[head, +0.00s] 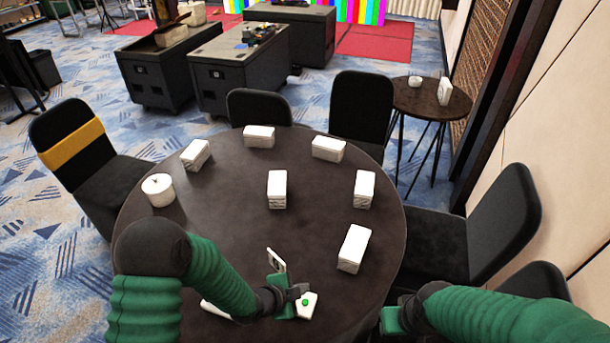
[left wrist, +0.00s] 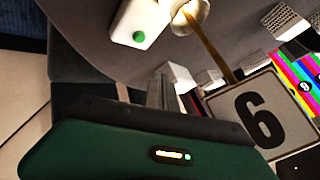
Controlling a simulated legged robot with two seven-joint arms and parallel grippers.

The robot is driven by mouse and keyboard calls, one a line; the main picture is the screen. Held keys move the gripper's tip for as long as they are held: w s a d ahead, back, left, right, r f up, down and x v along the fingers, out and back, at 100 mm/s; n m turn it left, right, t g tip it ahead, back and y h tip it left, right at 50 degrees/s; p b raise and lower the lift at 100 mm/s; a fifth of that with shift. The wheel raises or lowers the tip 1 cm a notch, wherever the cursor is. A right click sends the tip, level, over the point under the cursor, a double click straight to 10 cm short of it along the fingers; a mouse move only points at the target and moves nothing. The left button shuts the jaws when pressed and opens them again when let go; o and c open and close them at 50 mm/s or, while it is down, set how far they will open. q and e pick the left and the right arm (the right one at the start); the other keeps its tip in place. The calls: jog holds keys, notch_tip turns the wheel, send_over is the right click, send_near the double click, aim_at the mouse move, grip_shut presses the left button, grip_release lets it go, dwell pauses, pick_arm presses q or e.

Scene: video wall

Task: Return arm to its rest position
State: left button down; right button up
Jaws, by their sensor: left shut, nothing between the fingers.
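My left gripper (head: 291,297) is low over the near part of the round dark table (head: 235,240). In the left wrist view its fingers (left wrist: 160,90) are shut with nothing between them. A white box with a green button (head: 307,304) is right beside the gripper in the head view. The box also shows at the top of the left wrist view (left wrist: 128,20), apart from the fingers. My right gripper (head: 394,319) is at the table's near right edge; its fingers cannot be made out.
A number sign (head: 276,260) stands just behind my left gripper; it reads 6 in the left wrist view (left wrist: 258,120). Several white boxes (head: 277,188) and a round white pot (head: 158,190) stand on the table. Black chairs (head: 500,225) surround it.

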pick_arm(q)
jog(key=s+a+r+n+g+y, duration=0.1)
jog(key=s+a+r+n+y, duration=0.2)
jog(key=a, duration=0.4)
jog(key=s+a+r+n+g+y, duration=0.1)
jog(key=s+a+r+n+y, duration=0.1)
jog(key=a+r+n, duration=0.4)
jog(key=s+a+r+n, duration=0.2)
jog(key=s+n, duration=0.1)
jog(key=s, duration=0.1)
jog(key=s+a+r+n+g+y, duration=0.1)
jog(key=s+a+r+n, duration=0.1)
jog(key=s+a+n, duration=0.1)
jog(key=s+n, duration=0.1)
jog(key=s, duration=0.1)
jog(key=shift+s+a+g, duration=0.25)
jog(key=shift+s+g, duration=0.05)
jog(key=shift+s+r, duration=0.1)
jog(key=shift+s, duration=0.1)
jog(key=shift+w, duration=0.15)
